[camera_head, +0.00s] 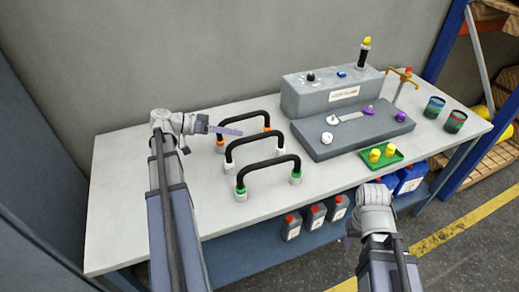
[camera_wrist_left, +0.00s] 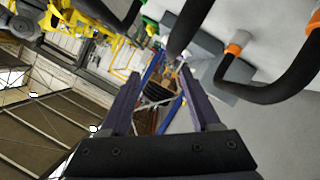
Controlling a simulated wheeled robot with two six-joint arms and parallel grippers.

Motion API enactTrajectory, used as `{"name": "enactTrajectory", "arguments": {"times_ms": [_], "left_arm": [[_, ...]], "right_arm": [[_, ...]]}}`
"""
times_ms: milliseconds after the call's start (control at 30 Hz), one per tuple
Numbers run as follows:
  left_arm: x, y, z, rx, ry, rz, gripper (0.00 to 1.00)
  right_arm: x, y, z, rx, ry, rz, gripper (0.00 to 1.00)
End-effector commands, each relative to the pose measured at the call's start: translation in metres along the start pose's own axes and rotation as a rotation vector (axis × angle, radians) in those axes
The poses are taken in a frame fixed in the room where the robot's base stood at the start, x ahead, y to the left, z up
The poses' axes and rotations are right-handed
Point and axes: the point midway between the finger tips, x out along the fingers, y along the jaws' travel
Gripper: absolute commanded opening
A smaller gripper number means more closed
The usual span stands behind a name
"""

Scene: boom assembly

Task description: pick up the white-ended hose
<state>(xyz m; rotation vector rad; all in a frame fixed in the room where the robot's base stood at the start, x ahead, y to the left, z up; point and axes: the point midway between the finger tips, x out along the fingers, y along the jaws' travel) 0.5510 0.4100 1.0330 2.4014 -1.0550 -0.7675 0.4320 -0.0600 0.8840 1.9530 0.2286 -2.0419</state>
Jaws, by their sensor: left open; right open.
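The white-ended hose (camera_head: 253,144) is a black arched handle with white ends, standing on the table between the orange-ended hose (camera_head: 243,122) and the green-ended hose (camera_head: 268,169). My left gripper (camera_head: 238,132) is open, with purple fingers, just left of and near the orange-ended and white-ended hoses. In the left wrist view its fingers (camera_wrist_left: 160,75) are apart and hold nothing. A black hose (camera_wrist_left: 188,28) shows beyond them, its white ends not visible there. My right gripper (camera_head: 351,245) is open near the table's front edge, small and partly hidden by its arm.
A grey block (camera_head: 330,92) with a lower slab (camera_head: 335,140) stands right of the hoses. A green tray (camera_head: 381,156) with yellow parts and two dark cans (camera_head: 433,107) are further right. The table (camera_head: 125,200) is clear at left. Bottles (camera_head: 315,215) stand below.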

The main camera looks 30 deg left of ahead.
Motion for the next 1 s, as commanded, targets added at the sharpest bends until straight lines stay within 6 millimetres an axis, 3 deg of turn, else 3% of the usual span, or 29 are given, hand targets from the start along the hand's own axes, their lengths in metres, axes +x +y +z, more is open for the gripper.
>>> {"name": "enactTrajectory", "arguments": {"times_ms": [167,433,1000], "left_arm": [[0.005,-0.01,0.013,0.001,0.002,0.0,0.63],[0.007,-0.01,0.014,0.001,0.002,0.0,0.63],[0.046,-0.014,0.017,0.001,0.0,0.001,0.63]], "right_arm": [[0.017,-0.002,-0.001,0.0,0.0,0.0,0.5],[0.019,-0.002,-0.001,0.0,0.0,0.0,0.5],[0.036,-0.003,-0.002,0.0,0.0,0.0,0.5]]}}
